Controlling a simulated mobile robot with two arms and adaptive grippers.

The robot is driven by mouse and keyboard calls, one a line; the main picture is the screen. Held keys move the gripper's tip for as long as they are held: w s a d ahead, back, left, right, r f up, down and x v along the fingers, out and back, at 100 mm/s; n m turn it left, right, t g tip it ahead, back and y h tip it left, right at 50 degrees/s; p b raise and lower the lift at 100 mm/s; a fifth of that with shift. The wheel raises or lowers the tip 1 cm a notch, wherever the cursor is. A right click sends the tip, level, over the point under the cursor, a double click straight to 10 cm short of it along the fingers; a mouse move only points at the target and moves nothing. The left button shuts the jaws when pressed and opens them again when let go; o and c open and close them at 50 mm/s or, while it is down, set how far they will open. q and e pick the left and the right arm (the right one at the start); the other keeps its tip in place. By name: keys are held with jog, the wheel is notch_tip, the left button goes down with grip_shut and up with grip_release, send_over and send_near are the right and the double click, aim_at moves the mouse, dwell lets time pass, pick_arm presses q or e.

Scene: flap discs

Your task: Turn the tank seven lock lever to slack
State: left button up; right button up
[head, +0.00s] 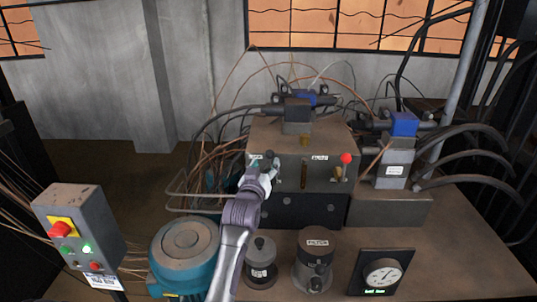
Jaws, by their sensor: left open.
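A brown tank block (300,138) stands behind the bench middle with levers on its front face. One lever has a black knob (269,154) and shows right at my left gripper (265,168). Another lever has a red knob (346,158) and stands at the block's right side. The small white labels are too small to read, so I cannot tell which lever is the tank seven lock. My left gripper is open at the block's left front, partly covering the black-knobbed lever; contact cannot be told. My right gripper is out of view.
A teal motor (184,254), a dark canister (261,262), a labelled filter (315,258) and a gauge (383,272) stand in front. A control box (80,232) with a red button is at left. Valves with blue parts (404,124) and hoses crowd the right.

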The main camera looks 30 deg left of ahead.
aim_at(269, 157)
pick_arm(q)
jog(key=shift+p+x, duration=0.3)
jog(key=shift+x, duration=2)
grip_shut()
